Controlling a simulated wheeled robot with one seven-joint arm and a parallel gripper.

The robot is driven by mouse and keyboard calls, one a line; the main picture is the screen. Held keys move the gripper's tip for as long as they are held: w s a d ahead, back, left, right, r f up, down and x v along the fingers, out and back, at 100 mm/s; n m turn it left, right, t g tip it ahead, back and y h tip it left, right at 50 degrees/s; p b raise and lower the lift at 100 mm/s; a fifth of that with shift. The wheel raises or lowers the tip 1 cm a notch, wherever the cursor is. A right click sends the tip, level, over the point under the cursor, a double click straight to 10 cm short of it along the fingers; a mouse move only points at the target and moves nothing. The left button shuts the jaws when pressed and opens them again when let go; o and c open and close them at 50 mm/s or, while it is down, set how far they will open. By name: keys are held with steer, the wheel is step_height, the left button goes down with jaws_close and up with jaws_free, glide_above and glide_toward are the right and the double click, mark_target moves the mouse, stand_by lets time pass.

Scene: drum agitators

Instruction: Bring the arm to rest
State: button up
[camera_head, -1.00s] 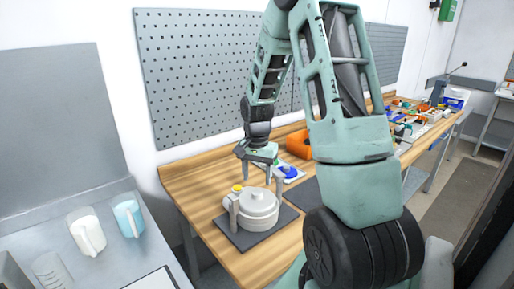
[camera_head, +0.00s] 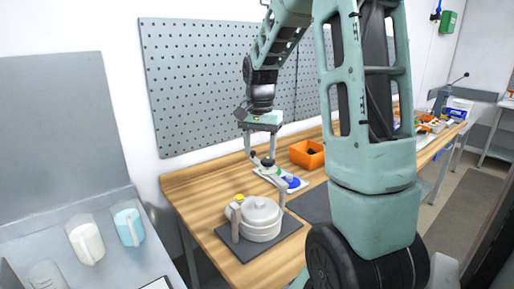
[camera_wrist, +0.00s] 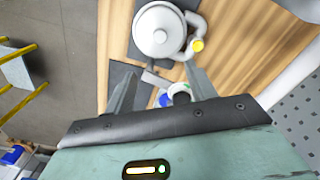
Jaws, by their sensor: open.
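My gripper (camera_head: 262,157) is open and empty in the head view, its fingers pointing down above the workbench behind the white drum agitator. Its two fingers also show in the wrist view (camera_wrist: 160,88). The round white agitator (camera_head: 261,216), with a lid and a yellow knob (camera_head: 239,198), sits on a dark mat (camera_head: 236,243). It shows from above in the wrist view (camera_wrist: 158,30), beyond the fingertips and apart from them.
A blue-and-white item (camera_head: 292,182) lies on the wooden bench (camera_head: 190,190) behind the agitator. An orange bin (camera_head: 307,154) stands farther back. The pegboard wall (camera_head: 215,85) is behind my arm. White and light blue jugs (camera_head: 85,240) stand on the grey table at left.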

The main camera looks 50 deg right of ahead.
stand_by(0.3)
steer(key=s+a+f+n, duration=0.1)
steer(key=a+n, duration=0.5)
steer(key=a, duration=0.8)
steer(key=s+a+f+n, duration=0.15)
steer(key=a+n, duration=0.45)
steer(key=a, duration=0.7)
steer(key=s+a+f+n, duration=0.3)
steer(key=s+a+n, duration=0.7)
steer(key=s+a, duration=0.3)
steer(key=shift+s+a+f+y+b, duration=0.15)
steer(key=shift+s+a+y+b, duration=0.15)
steer(key=shift+s, duration=0.55)
